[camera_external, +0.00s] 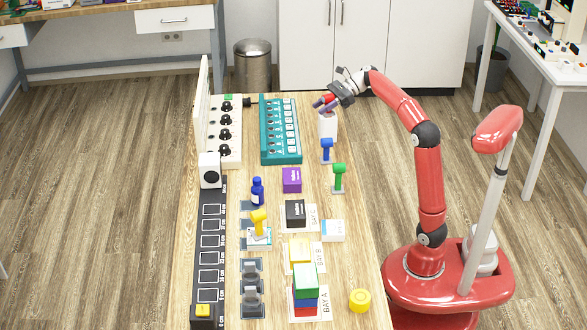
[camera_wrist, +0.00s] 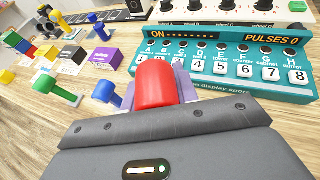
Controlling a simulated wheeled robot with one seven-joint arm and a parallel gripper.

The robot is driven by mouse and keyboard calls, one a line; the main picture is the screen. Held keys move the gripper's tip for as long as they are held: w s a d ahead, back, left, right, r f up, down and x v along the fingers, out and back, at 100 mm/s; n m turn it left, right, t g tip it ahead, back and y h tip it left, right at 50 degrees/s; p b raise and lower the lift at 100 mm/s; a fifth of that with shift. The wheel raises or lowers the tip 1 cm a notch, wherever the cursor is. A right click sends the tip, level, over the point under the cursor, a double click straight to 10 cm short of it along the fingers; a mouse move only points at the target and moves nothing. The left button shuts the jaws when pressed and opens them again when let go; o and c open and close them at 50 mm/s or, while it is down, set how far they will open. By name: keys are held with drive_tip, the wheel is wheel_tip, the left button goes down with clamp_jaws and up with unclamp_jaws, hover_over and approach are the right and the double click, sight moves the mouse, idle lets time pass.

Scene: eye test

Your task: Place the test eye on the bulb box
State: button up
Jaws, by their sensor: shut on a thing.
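My gripper (camera_external: 325,104) is shut on a red rounded piece (camera_wrist: 155,84), at the far right of the wooden table near the teal panel. It shows between the pale lilac fingers in the wrist view. Its lower part is hidden there. A white block (camera_external: 327,126) is directly below the gripper; I cannot tell whether they touch. No label tells which is the test eye. I cannot tell which is the bulb box; candidates include purple (camera_external: 291,180), black (camera_external: 295,213) and white-blue (camera_external: 333,231) boxes.
The teal panel (camera_external: 280,145) with numbered keys stands left of my gripper and reads ON and PULSES 0 in the wrist view. A dark scale track (camera_external: 210,255) lines the left edge. A yellow round piece (camera_external: 359,300) lies front right.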

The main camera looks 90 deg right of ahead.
drive_tip(key=o, duration=1.1)
drive_tip(key=shift+s+r, duration=0.15)
drive_tip(key=shift+r, duration=0.05)
drive_tip(key=p+v, duration=0.2)
drive_tip(key=v, duration=0.9)
drive_tip(key=shift+s+d+p, duration=0.2)
drive_tip(key=shift+s+p, duration=0.1)
